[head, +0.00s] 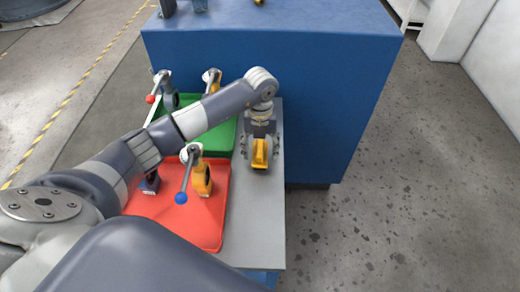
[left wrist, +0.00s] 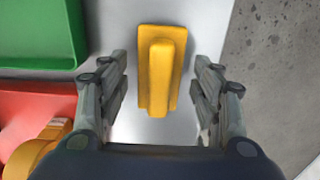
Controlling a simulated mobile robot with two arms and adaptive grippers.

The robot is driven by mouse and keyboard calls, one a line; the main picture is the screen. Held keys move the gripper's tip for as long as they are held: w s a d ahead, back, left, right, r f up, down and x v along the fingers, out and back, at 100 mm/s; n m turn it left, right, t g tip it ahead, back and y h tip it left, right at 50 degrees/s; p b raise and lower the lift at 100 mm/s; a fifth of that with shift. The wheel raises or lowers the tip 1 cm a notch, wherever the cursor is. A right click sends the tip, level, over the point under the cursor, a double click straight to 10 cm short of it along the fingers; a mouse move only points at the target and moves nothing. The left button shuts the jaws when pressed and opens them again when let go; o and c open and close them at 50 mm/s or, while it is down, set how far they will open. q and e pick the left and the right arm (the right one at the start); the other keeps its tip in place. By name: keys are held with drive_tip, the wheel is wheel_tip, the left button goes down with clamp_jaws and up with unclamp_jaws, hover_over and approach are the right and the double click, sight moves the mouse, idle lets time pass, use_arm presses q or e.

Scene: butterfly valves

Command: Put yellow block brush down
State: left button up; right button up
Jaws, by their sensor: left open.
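The yellow block brush (head: 260,154) is on the bare grey tabletop (head: 252,215), right of the trays. In the left wrist view the yellow block brush (left wrist: 160,70) lies between the two fingers, with a clear gap on each side. My left gripper (head: 261,140) is directly over it, pointing down, and open. In the left wrist view the left gripper's fingers (left wrist: 163,95) are spread and do not touch the brush. My right gripper is not in view.
A red tray (head: 215,232) holds a yellow valve (head: 202,178) with a blue-knobbed lever. A green tray (head: 222,138) lies behind it, with more valves (head: 212,80) nearby. A large blue cabinet (head: 320,90) stands behind the table. Open floor lies to the right.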

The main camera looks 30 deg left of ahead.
sight(260, 147)
use_arm(q)
wheel_tip(260, 147, up, 10)
drive_tip(key=shift+f+b, duration=0.1)
drive_tip(key=shift+b, duration=0.95)
drive_tip(key=shift+r, duration=0.75)
